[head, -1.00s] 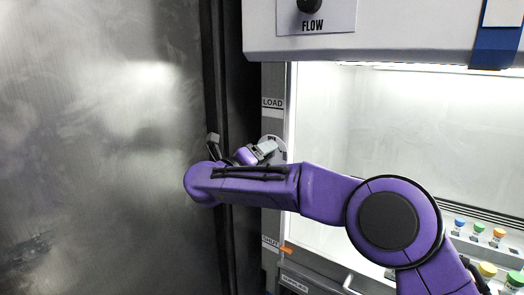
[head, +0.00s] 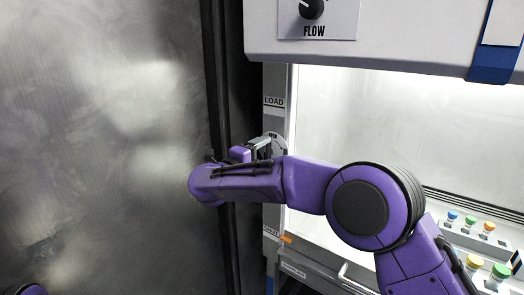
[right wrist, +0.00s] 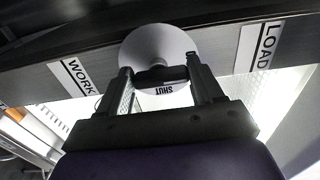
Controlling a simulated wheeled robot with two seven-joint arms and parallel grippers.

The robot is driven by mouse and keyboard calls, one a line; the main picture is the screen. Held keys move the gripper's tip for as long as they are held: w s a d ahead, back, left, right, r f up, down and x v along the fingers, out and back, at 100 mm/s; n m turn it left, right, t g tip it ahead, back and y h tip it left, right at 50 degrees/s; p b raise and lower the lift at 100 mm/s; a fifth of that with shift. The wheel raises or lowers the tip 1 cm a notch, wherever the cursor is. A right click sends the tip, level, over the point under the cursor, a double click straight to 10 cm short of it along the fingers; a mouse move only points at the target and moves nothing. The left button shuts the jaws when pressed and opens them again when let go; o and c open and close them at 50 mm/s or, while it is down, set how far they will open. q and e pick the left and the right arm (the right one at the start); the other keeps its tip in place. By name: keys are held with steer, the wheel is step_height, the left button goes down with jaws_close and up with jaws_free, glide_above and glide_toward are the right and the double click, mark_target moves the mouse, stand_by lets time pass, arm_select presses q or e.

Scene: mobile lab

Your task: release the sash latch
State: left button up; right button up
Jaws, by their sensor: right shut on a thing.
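The sash latch is a pale round disc (right wrist: 158,42) with a black bar handle (right wrist: 160,75) across it, on the grey frame post. SHUT is printed on it, upside down in the right wrist view. In the head view the disc (head: 278,143) is partly hidden behind my gripper, just below the LOAD label. My right gripper (right wrist: 160,74) has its two fingers either side of the handle and is shut on it; in the head view the gripper (head: 262,148) is at the post, partly hidden by my purple arm. My left gripper is not in view.
The lit sash opening (head: 370,120) is to the right, with several coloured-cap vials (head: 470,222). A metal panel (head: 100,130) fills the left.

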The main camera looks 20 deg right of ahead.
stand_by(0.4)
steer(key=o, duration=1.1)
steer(key=shift+c, duration=0.2)
steer(key=b+v, duration=0.3)
steer(key=v, duration=0.7)
steer(key=shift+a, duration=0.25)
steer(key=shift+s, duration=0.15)
